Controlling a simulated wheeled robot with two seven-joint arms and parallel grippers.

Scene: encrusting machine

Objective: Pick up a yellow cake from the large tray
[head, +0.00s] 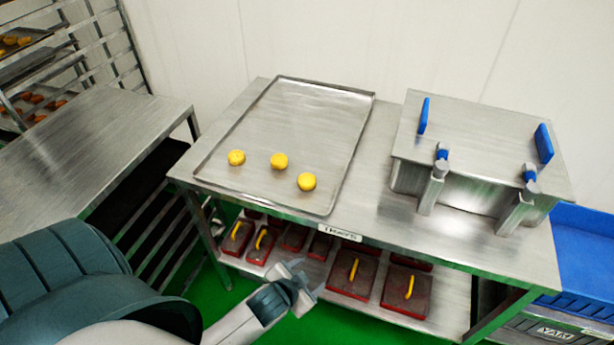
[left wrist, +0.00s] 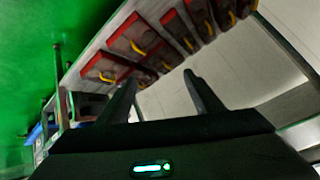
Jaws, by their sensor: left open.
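Three round yellow cakes lie on the large tray (head: 300,110) near its front edge: a left cake (head: 236,157), a middle cake (head: 279,161) and a right cake (head: 306,182). The tray is a flat metal sheet on the steel table. My left gripper (head: 305,281) is open and empty, low in front of the table and below the level of its top. In the left wrist view its two fingers (left wrist: 160,95) stand apart with nothing between them. The cakes and tray cannot be made out in the left wrist view. My right gripper is not in view.
A metal box with blue handles (head: 480,150) stands on the table right of the tray. Red boxes with yellow handles (head: 352,275) sit on the lower shelf, also in the left wrist view (left wrist: 128,38). A side table (head: 95,140) and a rack are at left; blue crates (head: 585,255) at right.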

